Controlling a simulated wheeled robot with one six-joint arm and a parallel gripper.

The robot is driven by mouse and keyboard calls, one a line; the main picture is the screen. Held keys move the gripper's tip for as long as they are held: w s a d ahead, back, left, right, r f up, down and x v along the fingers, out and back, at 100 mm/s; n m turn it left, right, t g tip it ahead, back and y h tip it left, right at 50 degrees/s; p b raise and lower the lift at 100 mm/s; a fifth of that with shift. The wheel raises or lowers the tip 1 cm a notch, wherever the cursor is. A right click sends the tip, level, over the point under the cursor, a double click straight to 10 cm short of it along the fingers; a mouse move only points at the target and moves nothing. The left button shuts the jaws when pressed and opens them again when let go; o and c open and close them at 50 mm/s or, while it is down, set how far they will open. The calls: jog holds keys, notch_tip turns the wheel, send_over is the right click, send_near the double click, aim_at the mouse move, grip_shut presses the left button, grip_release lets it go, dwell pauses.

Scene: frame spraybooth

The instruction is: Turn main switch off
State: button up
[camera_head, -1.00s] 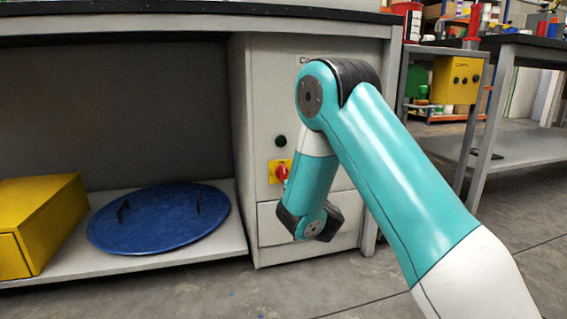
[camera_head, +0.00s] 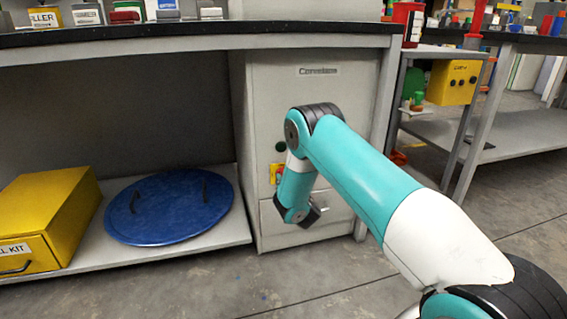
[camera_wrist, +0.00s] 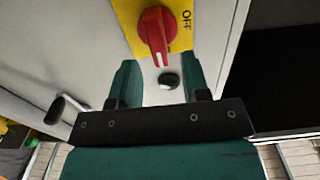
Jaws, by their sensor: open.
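The main switch is a red rotary knob (camera_wrist: 157,32) on a yellow plate (camera_wrist: 127,14), at the top of the wrist view. The knob's bar runs up and down there, with its lower end between the fingertips in the picture. The word OFF is to its right. My gripper (camera_wrist: 159,64) is open and empty, its two teal fingers apart and pointing toward the switch. I cannot tell how far the tips are from the knob. In the head view the yellow plate (camera_head: 273,174) shows beside my arm, partly covered by it, and my gripper's fingers are hidden.
The switch is on a grey cabinet (camera_head: 325,108) under the bench. A green round button (camera_wrist: 168,81) shows between the fingers. A blue round lid (camera_head: 168,210) and a yellow box (camera_head: 48,215) lie on the shelf at left. The floor in front is clear.

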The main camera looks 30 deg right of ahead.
jog(key=p+x, duration=0.3)
dwell(0.4)
jog(key=shift+c, duration=0.2)
grip_shut()
